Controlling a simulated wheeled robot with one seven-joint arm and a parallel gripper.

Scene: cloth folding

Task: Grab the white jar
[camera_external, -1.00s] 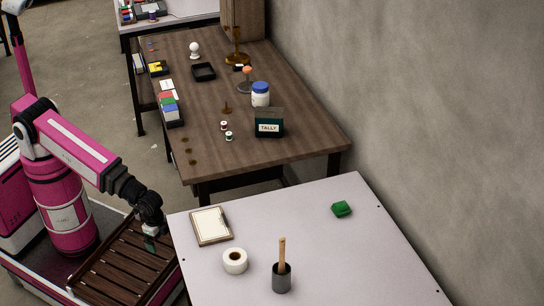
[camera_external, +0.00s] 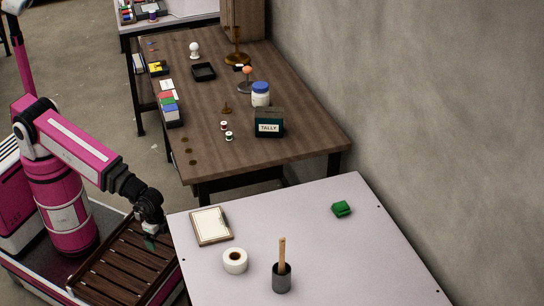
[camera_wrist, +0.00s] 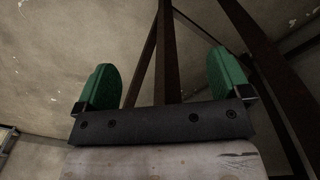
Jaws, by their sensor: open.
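The white jar (camera_external: 261,96) with a blue lid stands upright on the brown wooden table (camera_external: 240,150), towards its right side. It is behind the dark box labelled TALLY (camera_external: 269,123). My gripper (camera_external: 150,243) is low at the left, over the wooden slatted deck and beside the grey table, far from the jar. In the wrist view my gripper (camera_wrist: 165,85) shows two green fingers spread apart with nothing between them. The jar is not in the wrist view.
An orange-topped stand (camera_external: 246,80) is close behind the jar. Small spools (camera_external: 228,136) lie left of the TALLY box.

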